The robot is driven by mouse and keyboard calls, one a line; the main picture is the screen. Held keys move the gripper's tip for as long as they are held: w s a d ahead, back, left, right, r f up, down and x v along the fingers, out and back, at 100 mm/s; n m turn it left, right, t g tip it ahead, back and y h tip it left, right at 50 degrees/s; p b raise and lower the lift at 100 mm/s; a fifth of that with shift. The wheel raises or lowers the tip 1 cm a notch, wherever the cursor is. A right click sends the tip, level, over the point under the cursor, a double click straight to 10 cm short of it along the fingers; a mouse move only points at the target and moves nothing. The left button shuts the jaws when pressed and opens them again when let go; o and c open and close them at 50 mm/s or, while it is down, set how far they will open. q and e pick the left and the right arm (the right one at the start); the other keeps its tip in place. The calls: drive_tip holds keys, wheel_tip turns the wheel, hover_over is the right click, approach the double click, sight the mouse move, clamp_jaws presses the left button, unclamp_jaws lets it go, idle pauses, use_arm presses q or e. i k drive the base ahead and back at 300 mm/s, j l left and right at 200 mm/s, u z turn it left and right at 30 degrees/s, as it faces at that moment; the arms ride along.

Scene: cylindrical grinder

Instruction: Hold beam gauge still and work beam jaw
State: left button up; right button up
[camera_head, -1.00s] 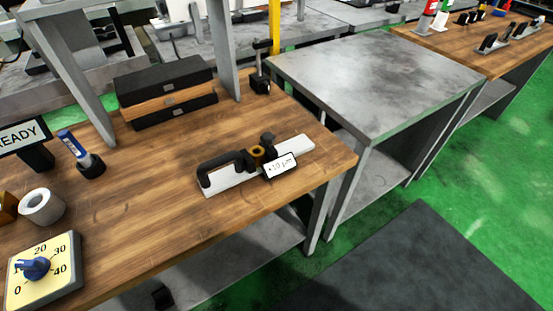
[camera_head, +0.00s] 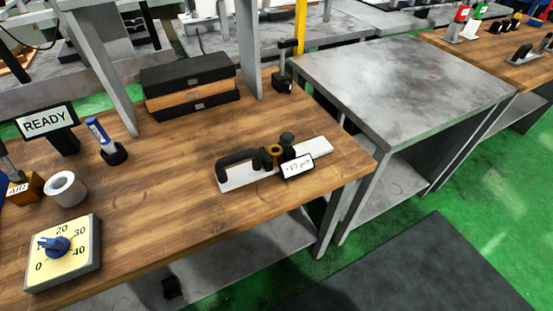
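The beam gauge (camera_head: 321,148) lies on the wooden bench near its right end. It has a long white base, a black arched handle (camera_head: 240,157) on its left part, a brass-coloured ring (camera_head: 275,151) and a black knob (camera_head: 287,138) near the middle. A small white display tag with dark lettering (camera_head: 298,167) faces the front. I cannot tell which part is the jaw. Neither of my grippers shows in this view, and nothing touches the gauge.
The wooden bench (camera_head: 180,210) also holds a yellow dial box (camera_head: 63,256), a white roll (camera_head: 65,189), a blue marker in a black holder (camera_head: 105,141), a READY sign (camera_head: 46,122) and stacked cases (camera_head: 190,84). A grey metal table (camera_head: 405,85) stands to the right.

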sight(286, 138)
drive_tip(key=i+l+u, duration=0.15)
drive_tip(key=l+u, duration=0.15)
drive_tip(key=i+l+u, duration=0.1)
drive_tip(key=l+u, duration=0.2)
drive_tip(key=i+l+u, duration=0.1)
drive_tip(key=l+u, duration=0.2)
